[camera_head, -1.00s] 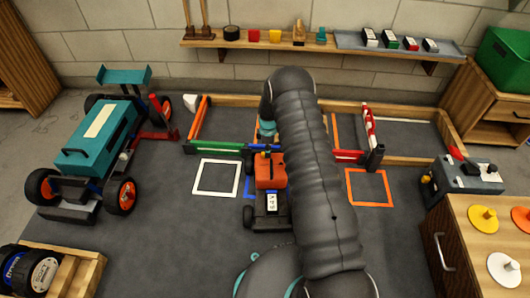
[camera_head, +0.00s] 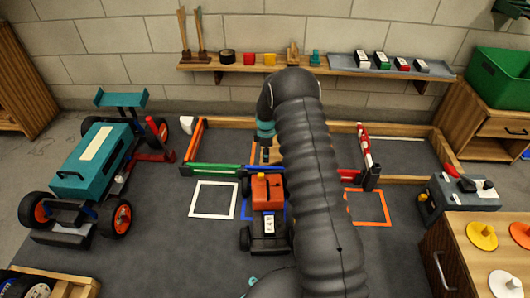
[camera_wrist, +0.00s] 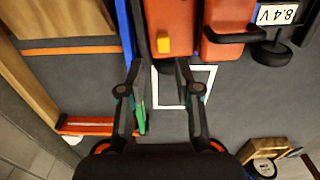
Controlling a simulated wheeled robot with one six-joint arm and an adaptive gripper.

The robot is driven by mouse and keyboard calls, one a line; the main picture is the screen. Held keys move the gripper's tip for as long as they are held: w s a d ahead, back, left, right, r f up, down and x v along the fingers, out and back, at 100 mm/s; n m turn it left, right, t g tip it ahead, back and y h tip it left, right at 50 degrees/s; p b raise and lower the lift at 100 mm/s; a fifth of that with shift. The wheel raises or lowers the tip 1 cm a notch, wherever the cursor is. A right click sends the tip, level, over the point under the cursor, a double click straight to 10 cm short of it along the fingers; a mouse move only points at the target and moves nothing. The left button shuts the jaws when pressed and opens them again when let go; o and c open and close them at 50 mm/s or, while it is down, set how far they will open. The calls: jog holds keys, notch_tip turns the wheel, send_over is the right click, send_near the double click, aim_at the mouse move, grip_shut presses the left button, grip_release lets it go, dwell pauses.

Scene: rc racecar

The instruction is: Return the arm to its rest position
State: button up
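My arm rises through the middle of the head view and bends over at the top. Beyond the fingertips is the orange vehicle (camera_wrist: 228,22), with a yellow knob (camera_wrist: 163,44) on an orange part and a white 8.4 V label. This vehicle also shows in the head view (camera_head: 267,188), on the dark floor left of my arm.
A large teal car (camera_head: 88,165) stands at left. Low wooden rails with coloured sections (camera_head: 400,179) border the floor area. A wall shelf (camera_head: 345,65) holds small items. A wooden cabinet (camera_head: 465,245) with discs stands at right. White (camera_head: 192,200) and orange squares mark the floor.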

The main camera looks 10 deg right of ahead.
jog(key=s+m+g, duration=0.2)
jog(key=s+m, duration=0.5)
jog(key=s, duration=0.1)
jog(key=s+a+r+m+t+p, duration=0.1)
jog(key=s+r+m+t, duration=0.1)
jog(key=s+r, duration=0.9)
jog(key=s+a+r+m+t+p, duration=0.2)
jog(key=s+r, duration=0.9)
jog(key=r, duration=0.7)
jog(key=s+a+r+m+t+p, duration=0.1)
jog(key=s+r+m+t, duration=0.2)
jog(key=s+r, duration=0.9)
notch_tip(320, 180, up, 3)
jog(key=shift+a+f+m+t, duration=0.1)
jog(key=shift+a+m+t, duration=0.2)
jog(key=shift+m, duration=0.1)
jog(key=shift+s+d, duration=0.1)
jog(key=shift+d, duration=0.05)
